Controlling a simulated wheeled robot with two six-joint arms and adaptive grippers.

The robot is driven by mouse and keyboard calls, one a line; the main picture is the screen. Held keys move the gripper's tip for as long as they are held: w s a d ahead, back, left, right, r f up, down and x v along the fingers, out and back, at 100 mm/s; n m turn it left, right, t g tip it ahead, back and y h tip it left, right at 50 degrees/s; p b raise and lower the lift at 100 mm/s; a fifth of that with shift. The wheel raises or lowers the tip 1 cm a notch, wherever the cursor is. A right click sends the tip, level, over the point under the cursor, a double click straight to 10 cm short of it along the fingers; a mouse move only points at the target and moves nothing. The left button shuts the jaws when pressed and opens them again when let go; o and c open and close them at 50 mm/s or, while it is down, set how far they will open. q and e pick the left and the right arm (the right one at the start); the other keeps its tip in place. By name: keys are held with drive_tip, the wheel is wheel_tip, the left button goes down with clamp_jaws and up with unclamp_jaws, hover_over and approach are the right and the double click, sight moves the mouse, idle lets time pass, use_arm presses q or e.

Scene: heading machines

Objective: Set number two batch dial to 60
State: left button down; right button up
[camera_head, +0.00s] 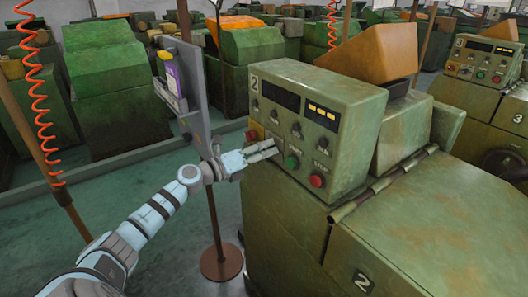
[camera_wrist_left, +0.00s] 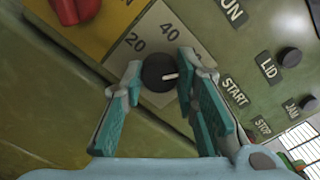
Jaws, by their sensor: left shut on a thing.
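The number two machine (camera_head: 312,120) has a green control panel marked 2. In the left wrist view the batch dial (camera_wrist_left: 156,74) is a round black knob with a white pointer mark, on a grey plate. The plate shows 20 and 40 above the knob. The mark points right, past 40, toward the right finger, which hides that part of the scale. My left gripper (camera_wrist_left: 158,84) is shut on the dial, one finger on each side; in the head view (camera_head: 268,150) it reaches the lower left of the panel and hides the knob. My right gripper is out of view.
A green button (camera_head: 292,162) and red button (camera_head: 317,180) sit right of my left gripper. A red knob (camera_wrist_left: 70,8) on a yellow plate lies beside the dial. A grey post board (camera_head: 180,85) stands left of the panel. Machine 3 (camera_head: 485,70) stands at the right.

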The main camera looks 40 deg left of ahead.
sight(275, 116)
use_arm(q)
drive_tip(key=c, duration=1.3)
unclamp_jaws()
wheel_tip(275, 116, up, 10)
drive_tip(key=shift+r, duration=0.1)
